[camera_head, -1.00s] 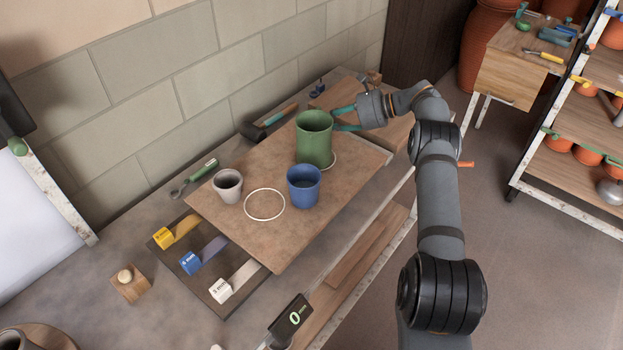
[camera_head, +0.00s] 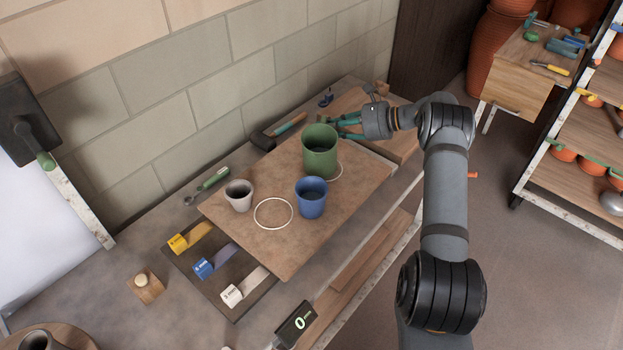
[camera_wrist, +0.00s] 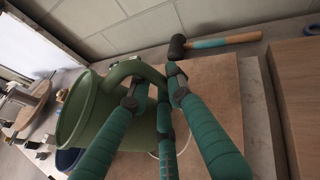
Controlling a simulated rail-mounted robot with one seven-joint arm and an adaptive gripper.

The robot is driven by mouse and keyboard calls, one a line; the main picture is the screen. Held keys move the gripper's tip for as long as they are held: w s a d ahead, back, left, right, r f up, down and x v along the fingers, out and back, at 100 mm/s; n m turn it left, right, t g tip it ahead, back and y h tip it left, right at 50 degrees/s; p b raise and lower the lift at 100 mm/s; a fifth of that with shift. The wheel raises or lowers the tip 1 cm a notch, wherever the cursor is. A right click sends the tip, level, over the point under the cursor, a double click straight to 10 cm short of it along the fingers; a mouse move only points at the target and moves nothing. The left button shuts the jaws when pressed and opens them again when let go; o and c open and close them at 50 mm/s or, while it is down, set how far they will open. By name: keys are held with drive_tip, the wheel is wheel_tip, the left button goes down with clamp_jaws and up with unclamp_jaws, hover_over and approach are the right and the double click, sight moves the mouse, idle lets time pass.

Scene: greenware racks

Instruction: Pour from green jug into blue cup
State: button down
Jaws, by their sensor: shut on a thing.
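The green jug (camera_head: 319,158) stands upright on the brown board, beside a white ring mark. Its open mouth looks dark inside. My gripper (camera_head: 343,127) is at its right side, fingers closed in on the handle. In the wrist view, the teal fingers (camera_wrist: 154,90) close around the handle of the green jug (camera_wrist: 82,112). The blue cup (camera_head: 311,203) stands upright on the board in front of the jug, apart from it. In the wrist view, part of the blue cup (camera_wrist: 66,160) shows behind the jug. I cannot see any contents.
A pale cup (camera_head: 239,200) stands left of a white ring (camera_head: 274,214) on the board (camera_head: 293,259). A mallet (camera_head: 262,141) lies behind. A tray with yellow, blue and white labelled blocks lies at front left. A display (camera_head: 296,325) reads 0.

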sight(323, 123)
drive_tip(key=shift+s+a+r+n+t+p, duration=0.1)
drive_tip(key=shift+s+r+n+t+p, duration=0.35)
drive_tip(key=shift+r, duration=0.45)
drive_tip(key=shift+s+a+r+n+t+p, duration=0.1)
drive_tip(key=shift+s+r+n+t+p, duration=0.15)
drive_tip(key=shift+s+r+n+p, duration=0.45)
drive_tip(key=shift+s+a+r+n+t+b, duration=0.1)
drive_tip(key=shift+s+r+n+t+b, duration=0.2)
drive_tip(key=shift+r, duration=0.35)
drive_tip(key=shift+s+a+r+n+t+b, duration=0.1)
drive_tip(key=shift+s+r+n+b, duration=0.15)
drive_tip(key=shift+s+r, duration=0.25)
drive_tip(key=shift+s+a+r+n+t+b, duration=0.1)
drive_tip(key=shift+s+r+n+t+b, duration=0.2)
drive_tip(key=shift+r, duration=0.25)
drive_tip(key=shift+s+d+r+n+t+b, duration=0.1)
drive_tip(key=shift+r+n+t+b, duration=0.05)
drive_tip(key=shift+r+n, duration=0.4)
drive_tip(key=shift+s+a+r+n+t+b, duration=0.1)
drive_tip(key=shift+s+r+n+t+b, duration=0.15)
drive_tip(key=shift+r, duration=0.35)
drive_tip(key=shift+r, duration=0.2)
drive_tip(key=shift+s+a+r+n+t+y+b, duration=0.1)
drive_tip(key=shift+s+r+n+t+y+b, duration=0.15)
drive_tip(key=shift+r+n+b, duration=0.15)
drive_tip(key=shift+s+r+n+t+y+b, duration=0.15)
drive_tip(key=shift+s+r+n+b, duration=0.1)
drive_tip(key=shift+r+n, duration=0.2)
